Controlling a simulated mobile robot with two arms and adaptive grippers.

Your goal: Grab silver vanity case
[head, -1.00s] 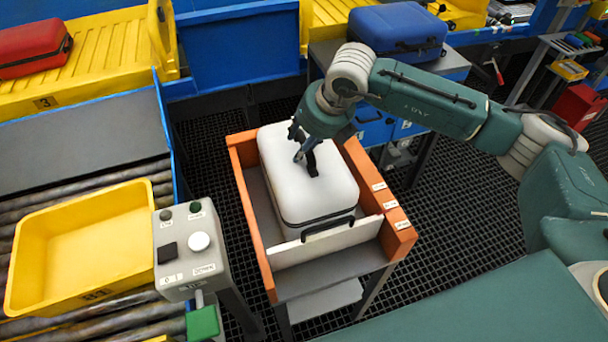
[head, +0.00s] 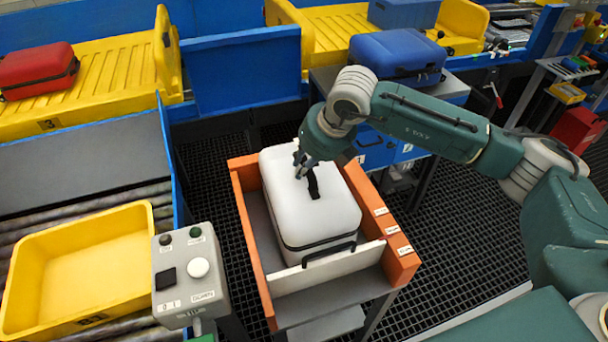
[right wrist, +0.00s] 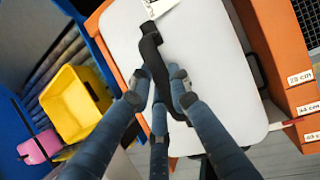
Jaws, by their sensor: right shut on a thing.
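The silver vanity case (head: 335,215), pale with a dark seam, lies in an orange-sided bin (head: 245,220). It has a black strap handle on top and another handle on its near side. My right gripper (head: 305,170) is over the case top, at the far end of the top handle. In the right wrist view the case (right wrist: 210,60) fills the middle, and the gripper's fingers (right wrist: 160,92) are shut on its black handle (right wrist: 152,50). The case still sits inside the bin. My left gripper is not in view.
A control box (head: 188,272) stands just left of the bin. A yellow tray (head: 85,265) lies on rollers at the left. A blue suitcase (head: 397,53) is on a stand behind, and a red case (head: 38,70) is on the yellow conveyor. Dark grating lies around the bin.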

